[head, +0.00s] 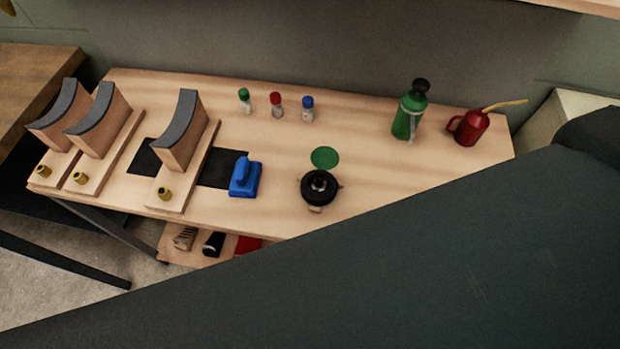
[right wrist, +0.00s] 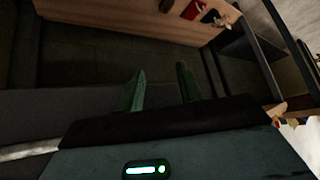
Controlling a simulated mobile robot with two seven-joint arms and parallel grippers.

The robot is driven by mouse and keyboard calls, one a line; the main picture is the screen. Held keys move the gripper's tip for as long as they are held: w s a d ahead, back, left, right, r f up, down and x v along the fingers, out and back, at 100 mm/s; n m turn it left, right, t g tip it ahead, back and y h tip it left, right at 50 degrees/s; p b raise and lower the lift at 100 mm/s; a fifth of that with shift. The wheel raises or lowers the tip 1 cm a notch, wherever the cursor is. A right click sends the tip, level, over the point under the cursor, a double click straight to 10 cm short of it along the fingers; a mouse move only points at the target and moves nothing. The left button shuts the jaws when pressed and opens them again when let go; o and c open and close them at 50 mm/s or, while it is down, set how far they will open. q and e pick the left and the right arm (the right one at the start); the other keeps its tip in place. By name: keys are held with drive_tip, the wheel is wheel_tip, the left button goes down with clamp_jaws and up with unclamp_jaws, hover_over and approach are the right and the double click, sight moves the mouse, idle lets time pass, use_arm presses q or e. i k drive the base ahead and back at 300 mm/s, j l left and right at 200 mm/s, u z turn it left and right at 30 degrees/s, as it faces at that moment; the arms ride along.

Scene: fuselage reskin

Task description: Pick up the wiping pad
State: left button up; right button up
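A blue block with a raised handle (head: 245,178), which looks like the wiping pad, sits on the wooden bench near its front edge, left of the black round tool. No gripper touches it. My right gripper (right wrist: 161,84) shows only in the right wrist view; its two green fingers are apart with nothing between them. It points at a dark area beside the bench's lower shelf, and the blue pad is not in that view. My left gripper is in neither view. My dark arm link covers the lower right of the head view.
The bench (head: 450,168) also holds curved blocks on wooden stands (head: 182,132), a black round tool (head: 319,187), a green disc (head: 324,158), small capped bottles (head: 276,105), a green sprayer (head: 409,112) and a red oil can (head: 468,128). A lower shelf (head: 177,257) holds several items.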

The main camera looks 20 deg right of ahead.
sight(245, 181)
drive_tip(key=k+l+z, duration=0.1)
drive_tip(key=k+z, duration=0.3)
drive_tip(key=k+l+z, duration=0.3)
drive_tip(key=k+z, duration=0.15)
drive_tip(key=k, duration=0.15)
